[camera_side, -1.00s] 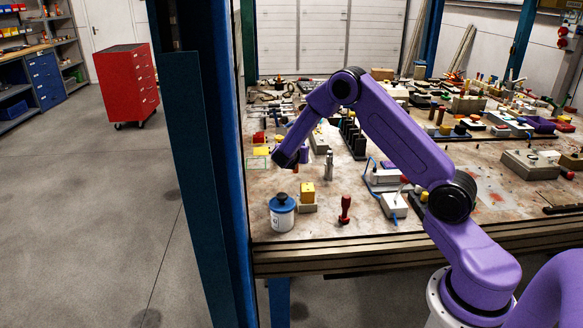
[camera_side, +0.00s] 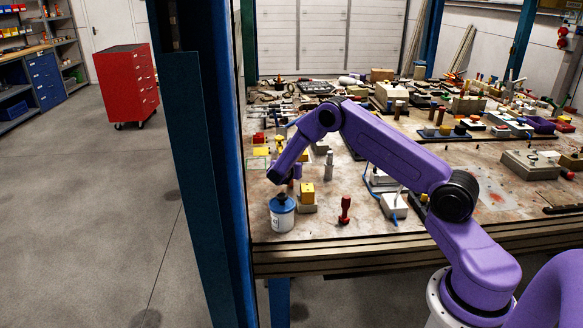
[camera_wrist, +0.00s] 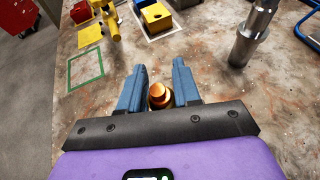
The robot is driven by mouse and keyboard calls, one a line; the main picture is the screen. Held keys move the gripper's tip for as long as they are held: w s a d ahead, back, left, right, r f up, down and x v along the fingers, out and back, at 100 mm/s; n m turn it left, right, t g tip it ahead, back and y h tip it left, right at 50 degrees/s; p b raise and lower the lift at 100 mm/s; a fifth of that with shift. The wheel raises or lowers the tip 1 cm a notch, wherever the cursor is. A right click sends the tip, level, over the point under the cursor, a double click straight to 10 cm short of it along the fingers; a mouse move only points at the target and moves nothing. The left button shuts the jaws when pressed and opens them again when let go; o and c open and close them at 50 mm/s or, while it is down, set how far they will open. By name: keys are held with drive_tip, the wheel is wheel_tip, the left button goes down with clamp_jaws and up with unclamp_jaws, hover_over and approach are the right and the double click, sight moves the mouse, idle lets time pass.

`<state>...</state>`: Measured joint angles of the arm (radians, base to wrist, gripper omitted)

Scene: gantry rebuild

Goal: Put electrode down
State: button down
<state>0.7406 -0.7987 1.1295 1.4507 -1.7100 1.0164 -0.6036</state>
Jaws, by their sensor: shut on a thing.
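A copper-coloured rounded piece, which looks like the electrode (camera_wrist: 159,96), sits between the two blue fingers of my gripper (camera_wrist: 159,88) in the wrist view. My gripper is shut on it. In the side view my gripper (camera_side: 277,178) hangs low over the left front of the workbench, in line with a blue and white jar (camera_side: 282,216) with a dark top. I cannot tell the gap between them. The electrode cannot be made out in the side view. A green outlined square (camera_wrist: 86,69) lies empty on the bench, left of the fingers in the wrist view.
A silver cylinder (camera_wrist: 252,35) stands upright at right in the wrist view. A yellow block (camera_side: 307,194) and a red-handled tool (camera_side: 345,210) stand near the jar. A yellow holder (camera_wrist: 155,17) lies ahead. The bench (camera_side: 310,228) has bare surface in front.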

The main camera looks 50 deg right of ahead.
drive_tip(key=c, duration=0.8)
unclamp_jaws()
drive_tip(key=shift+f, duration=0.1)
